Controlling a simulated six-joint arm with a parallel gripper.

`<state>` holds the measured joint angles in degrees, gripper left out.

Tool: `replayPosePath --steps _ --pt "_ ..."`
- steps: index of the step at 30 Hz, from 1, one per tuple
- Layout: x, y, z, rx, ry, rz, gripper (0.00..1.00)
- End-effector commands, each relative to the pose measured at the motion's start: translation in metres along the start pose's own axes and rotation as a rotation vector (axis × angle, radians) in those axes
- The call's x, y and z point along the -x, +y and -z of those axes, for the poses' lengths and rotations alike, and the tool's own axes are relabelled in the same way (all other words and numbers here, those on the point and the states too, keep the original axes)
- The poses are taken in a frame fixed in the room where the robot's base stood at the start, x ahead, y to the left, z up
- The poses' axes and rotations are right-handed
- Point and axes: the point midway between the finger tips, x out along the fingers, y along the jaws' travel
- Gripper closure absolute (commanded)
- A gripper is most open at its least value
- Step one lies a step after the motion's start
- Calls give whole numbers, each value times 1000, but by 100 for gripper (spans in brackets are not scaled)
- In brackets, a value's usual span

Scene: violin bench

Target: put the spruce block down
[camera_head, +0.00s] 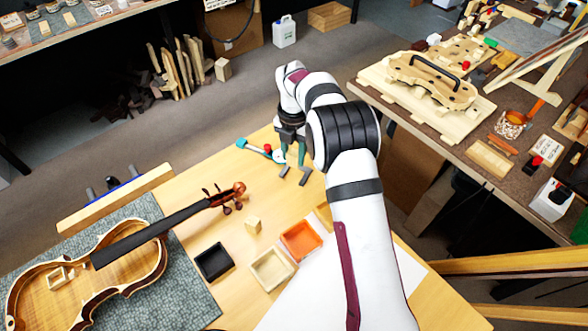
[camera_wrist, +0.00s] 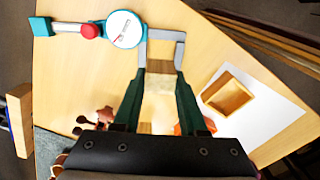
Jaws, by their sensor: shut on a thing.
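My gripper (camera_head: 294,176) is over the far part of the wooden bench, pointing down, right of the dial caliper. In the wrist view my gripper (camera_wrist: 162,38) is shut on a pale wooden piece (camera_wrist: 161,66), seen between its green fingers; I take it as the spruce block. Another small pale wooden block (camera_head: 253,226) stands on the bench near the trays.
The teal dial caliper (camera_head: 261,150) lies close to my gripper's left. A violin (camera_head: 92,268) rests on a grey mat at left. Black (camera_head: 213,263), cream (camera_head: 271,270) and orange (camera_head: 300,240) trays stand nearer. A wooden box (camera_wrist: 229,97) sits on white paper.

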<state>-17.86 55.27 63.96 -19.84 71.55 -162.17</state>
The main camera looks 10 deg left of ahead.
Motion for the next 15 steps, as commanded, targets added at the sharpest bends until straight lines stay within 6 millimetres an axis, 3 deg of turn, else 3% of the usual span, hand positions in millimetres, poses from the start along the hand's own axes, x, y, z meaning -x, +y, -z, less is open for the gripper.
replayPosePath --steps 7,15 --pt "-42 -1 0 -4 2 1 100" --pt "-45 -1 0 -6 0 0 100"
